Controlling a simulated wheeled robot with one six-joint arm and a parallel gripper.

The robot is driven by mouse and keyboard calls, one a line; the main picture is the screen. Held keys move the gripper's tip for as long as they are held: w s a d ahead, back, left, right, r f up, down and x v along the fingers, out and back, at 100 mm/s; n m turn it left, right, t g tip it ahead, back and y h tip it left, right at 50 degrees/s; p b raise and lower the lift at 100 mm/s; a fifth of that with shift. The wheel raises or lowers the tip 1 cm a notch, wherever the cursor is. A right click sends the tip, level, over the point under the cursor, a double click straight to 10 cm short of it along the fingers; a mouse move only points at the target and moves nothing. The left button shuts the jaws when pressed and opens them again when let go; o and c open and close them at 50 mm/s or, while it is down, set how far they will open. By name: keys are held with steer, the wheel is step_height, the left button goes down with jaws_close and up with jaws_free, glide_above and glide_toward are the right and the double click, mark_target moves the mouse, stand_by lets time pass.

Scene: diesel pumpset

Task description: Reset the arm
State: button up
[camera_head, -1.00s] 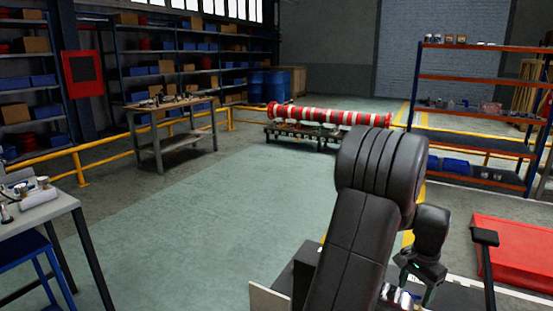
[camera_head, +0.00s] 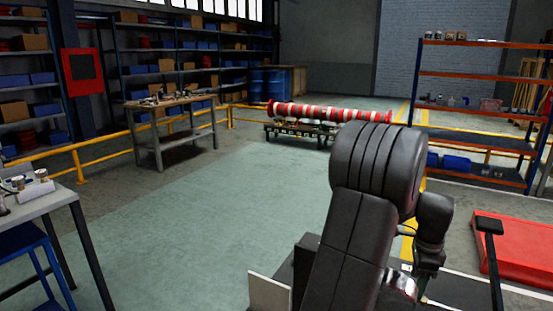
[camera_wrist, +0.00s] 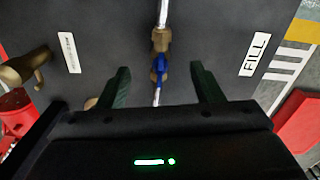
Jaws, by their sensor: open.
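My arm (camera_head: 365,215) rises at the lower right of the head view, with its upper joint bent over. My gripper (camera_wrist: 163,84) shows in the wrist view as two green fingers spread apart, with nothing held between them. In the head view the gripper (camera_head: 425,285) is small, low and partly hidden behind my arm. Beyond the fingers in the wrist view is a dark panel (camera_wrist: 110,25) with a FILL label (camera_wrist: 254,54). A brass valve with a blue handle (camera_wrist: 159,66) sits on a pipe between the fingers; I cannot tell the gap.
A brass fitting (camera_wrist: 25,68) is at the wrist view's left. In the head view, a red platform (camera_head: 515,247) lies right, and a grey table (camera_head: 45,203) stands left. A workbench (camera_head: 172,102) and yellow rail (camera_head: 100,146) are further back. The middle floor is clear.

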steer(key=shift+m+b, duration=0.35)
steer(key=shift+m, duration=0.55)
steer(key=shift+s+r, duration=0.1)
